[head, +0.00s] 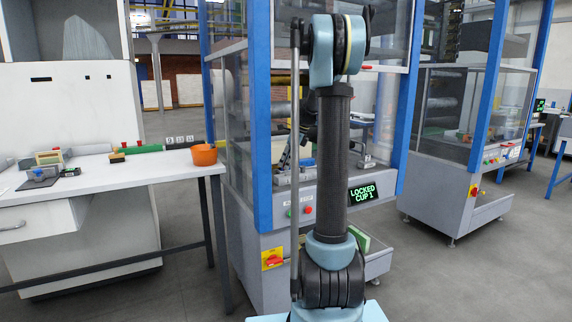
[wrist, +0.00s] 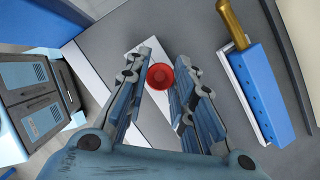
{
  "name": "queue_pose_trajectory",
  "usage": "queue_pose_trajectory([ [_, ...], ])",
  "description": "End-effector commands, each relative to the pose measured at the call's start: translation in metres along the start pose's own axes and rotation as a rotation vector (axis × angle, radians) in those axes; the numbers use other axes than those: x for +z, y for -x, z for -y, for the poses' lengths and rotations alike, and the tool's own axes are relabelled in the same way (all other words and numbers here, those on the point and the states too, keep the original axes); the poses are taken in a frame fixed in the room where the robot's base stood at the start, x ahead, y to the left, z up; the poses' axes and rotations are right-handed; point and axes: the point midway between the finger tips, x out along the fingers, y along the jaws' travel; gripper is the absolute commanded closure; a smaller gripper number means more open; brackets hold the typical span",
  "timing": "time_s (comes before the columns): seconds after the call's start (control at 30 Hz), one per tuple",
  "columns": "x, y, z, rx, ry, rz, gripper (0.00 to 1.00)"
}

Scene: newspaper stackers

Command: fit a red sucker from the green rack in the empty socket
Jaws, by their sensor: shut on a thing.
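In the wrist view a round red sucker (wrist: 160,76) sits between the fingertips of my gripper (wrist: 160,78), its cup facing the camera. The fingers are closed in on it from both sides. A grey surface and a white strip lie beyond the sucker; I cannot tell how far below. No empty socket can be made out in either view. In the head view a green bar with small red pieces, seemingly the green rack (head: 145,149), lies on the white table at left. My arm hides part of the blue-framed machine (head: 262,130), and my gripper is not clear there.
The machine's display (head: 362,194) reads "LOCKED CUP 1". An orange bowl (head: 204,155) stands at the right end of the white table (head: 110,178). In the wrist view a blue block (wrist: 258,88) with a brass-coloured rod (wrist: 232,22) lies right of my fingers.

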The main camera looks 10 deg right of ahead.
Motion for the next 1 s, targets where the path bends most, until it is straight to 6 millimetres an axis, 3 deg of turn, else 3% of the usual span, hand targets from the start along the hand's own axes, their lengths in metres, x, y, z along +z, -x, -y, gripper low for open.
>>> queue_pose_trajectory([
  [1.0,-0.0038,-0.0093,0.0001,0.0,0.0,0.0,0.9],
])
